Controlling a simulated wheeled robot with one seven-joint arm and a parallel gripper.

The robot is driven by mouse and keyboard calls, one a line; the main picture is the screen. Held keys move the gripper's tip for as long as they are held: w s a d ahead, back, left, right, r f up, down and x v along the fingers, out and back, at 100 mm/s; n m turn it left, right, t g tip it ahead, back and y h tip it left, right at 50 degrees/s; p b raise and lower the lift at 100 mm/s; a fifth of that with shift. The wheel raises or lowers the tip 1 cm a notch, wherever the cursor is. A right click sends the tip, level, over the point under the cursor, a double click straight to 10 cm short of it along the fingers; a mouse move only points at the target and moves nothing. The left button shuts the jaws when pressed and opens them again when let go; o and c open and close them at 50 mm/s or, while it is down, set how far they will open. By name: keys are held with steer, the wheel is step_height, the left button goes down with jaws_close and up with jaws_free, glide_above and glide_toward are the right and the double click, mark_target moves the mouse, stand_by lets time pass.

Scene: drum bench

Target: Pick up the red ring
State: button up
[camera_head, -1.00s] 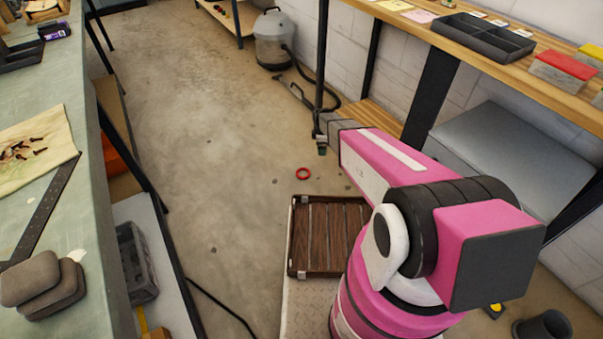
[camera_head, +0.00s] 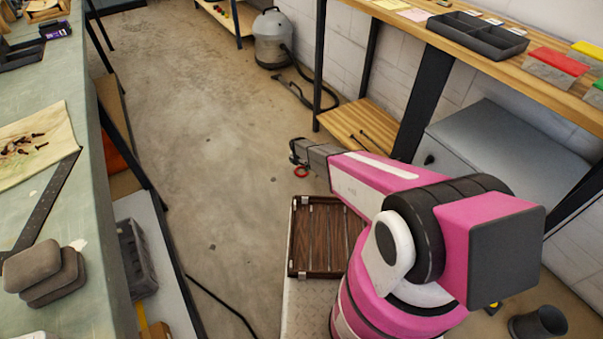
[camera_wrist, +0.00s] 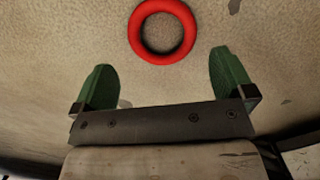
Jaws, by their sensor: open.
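The red ring (camera_head: 301,171) lies flat on the concrete floor in the head view, just past the wooden slatted crate. In the wrist view the red ring (camera_wrist: 162,31) shows whole near the top, ahead of the fingertips and between their lines. My gripper (camera_wrist: 160,75) is open, with its two green fingers apart and nothing between them. In the head view my gripper (camera_head: 297,158) is above the floor beside the ring and covers part of it. The height between fingers and ring is hard to tell.
A slatted wooden crate (camera_head: 327,238) sits on my base near the ring. A green-topped bench (camera_head: 90,200) runs along the left, and a wooden shelf bench (camera_head: 560,92) along the right. A grey vacuum (camera_head: 272,40) stands farther back. The floor around the ring is clear.

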mark_target(302, 172)
steer(key=f, duration=0.5)
steer(key=shift+w+d+f, duration=0.25)
steer(key=shift+d+f, duration=0.05)
steer(key=shift+f, duration=0.1)
steer(key=c, duration=0.6)
steer(key=shift+c, duration=0.2)
steer(key=shift+r, duration=0.15)
steer(key=shift+r, duration=0.6)
step_height(302, 172, up, 3)
steer(key=shift+s+f, duration=0.1)
steer(key=shift+f, duration=0.1)
steer(key=w+a+r, duration=0.2)
steer(key=w+r, duration=0.5)
steer(key=w, duration=0.4)
steer(key=shift+w+a, duration=0.25)
steer(key=shift+a, duration=0.15)
